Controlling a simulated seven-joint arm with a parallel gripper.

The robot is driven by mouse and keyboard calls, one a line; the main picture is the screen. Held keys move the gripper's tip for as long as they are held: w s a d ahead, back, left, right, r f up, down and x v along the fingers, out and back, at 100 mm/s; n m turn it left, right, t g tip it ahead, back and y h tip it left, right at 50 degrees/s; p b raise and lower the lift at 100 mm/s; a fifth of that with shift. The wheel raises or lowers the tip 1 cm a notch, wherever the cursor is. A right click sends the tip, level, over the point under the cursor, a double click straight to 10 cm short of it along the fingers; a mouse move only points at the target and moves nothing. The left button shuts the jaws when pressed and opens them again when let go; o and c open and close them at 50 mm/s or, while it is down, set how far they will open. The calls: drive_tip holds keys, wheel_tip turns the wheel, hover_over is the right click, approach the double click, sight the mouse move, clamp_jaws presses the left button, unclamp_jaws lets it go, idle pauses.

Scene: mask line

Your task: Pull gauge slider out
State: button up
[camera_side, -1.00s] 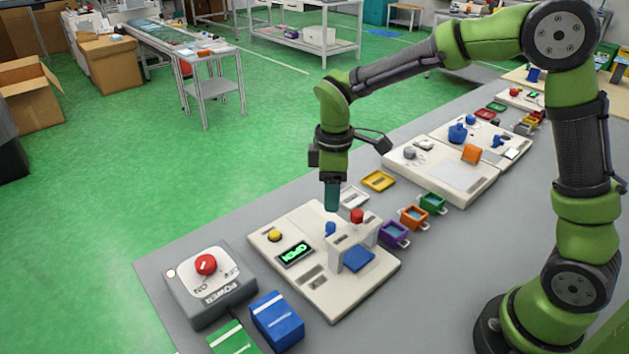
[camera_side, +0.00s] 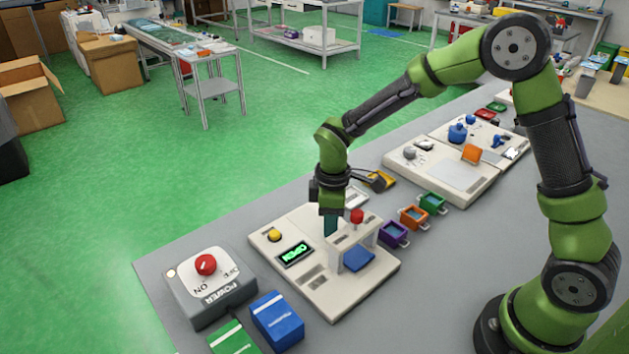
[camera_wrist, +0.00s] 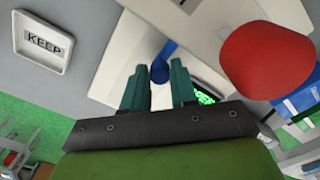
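The gauge slider is likely the small blue knob (camera_wrist: 160,66) on the cream gauge panel (camera_side: 370,285). In the wrist view it shows between the tips of my two teal fingers. My gripper (camera_side: 331,226) points down over the panel, just left of the red knob (camera_side: 357,216), and hides the blue knob in the side view. In the wrist view my gripper (camera_wrist: 158,78) is open, with a gap between the fingers around the blue knob. Whether a finger touches it I cannot tell.
A cream bridge (camera_side: 340,256) with the red knob stands close beside my fingers, over a blue block (camera_side: 359,258). A yellow button (camera_side: 275,235) and green OPEN display (camera_side: 296,253) lie left. Purple (camera_side: 393,234), orange and green trays stand right.

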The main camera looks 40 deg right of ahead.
clamp_jaws()
drive_tip(key=w, duration=1.1)
drive_tip(key=shift+w, duration=0.3)
drive_tip(key=shift+o, duration=2.4)
unclamp_jaws()
wheel_tip(320, 180, up, 17)
